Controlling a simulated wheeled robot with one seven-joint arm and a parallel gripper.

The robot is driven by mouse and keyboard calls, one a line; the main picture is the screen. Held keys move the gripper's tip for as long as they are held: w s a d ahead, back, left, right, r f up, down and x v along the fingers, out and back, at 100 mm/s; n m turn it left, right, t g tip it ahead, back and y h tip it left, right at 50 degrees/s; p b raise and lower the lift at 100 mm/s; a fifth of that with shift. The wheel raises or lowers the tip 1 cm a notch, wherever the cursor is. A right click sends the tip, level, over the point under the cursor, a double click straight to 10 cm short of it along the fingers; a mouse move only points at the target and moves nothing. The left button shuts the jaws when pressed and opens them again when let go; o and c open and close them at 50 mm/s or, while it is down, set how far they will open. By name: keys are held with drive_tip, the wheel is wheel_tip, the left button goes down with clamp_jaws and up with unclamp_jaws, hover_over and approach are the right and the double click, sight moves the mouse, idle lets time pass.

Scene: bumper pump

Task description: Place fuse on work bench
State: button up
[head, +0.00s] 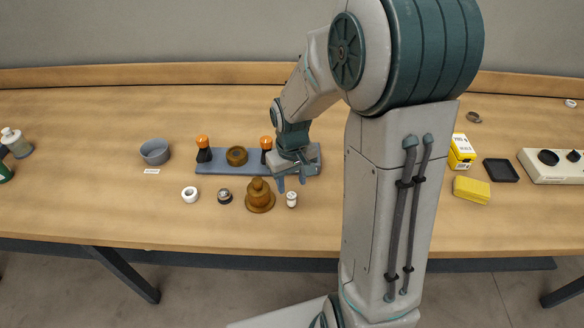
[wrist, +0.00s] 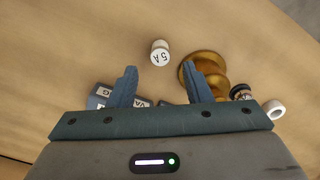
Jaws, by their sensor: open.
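The fuse (head: 292,199) is a small white cylinder standing on the wooden work bench (head: 100,112), to the right of a brass bell-shaped part (head: 260,197). In the wrist view the fuse (wrist: 160,53) shows a "5 A" label on its end and lies beyond the fingertips, roughly centred between them. My gripper (head: 291,182) is over the front right end of the blue-grey rack. It is open and empty, with the fingers spread in the wrist view (wrist: 160,73). The fuse is apart from both fingers.
The blue-grey rack (head: 215,168) carries two orange-topped parts and a brass ring. A white ring (head: 190,194) and a dark knob (head: 224,196) are left of the brass part. A grey bowl (head: 155,152) stands further left. The bench front right of the fuse is clear.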

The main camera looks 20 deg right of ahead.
sight(292, 196)
drive_tip(key=s+r+m+t, duration=0.2)
drive_tip(key=s+r+t, duration=0.1)
drive_tip(key=s+r, duration=1.1)
drive_tip(key=shift+s+d, duration=0.15)
drive_tip(key=shift+s, duration=0.2)
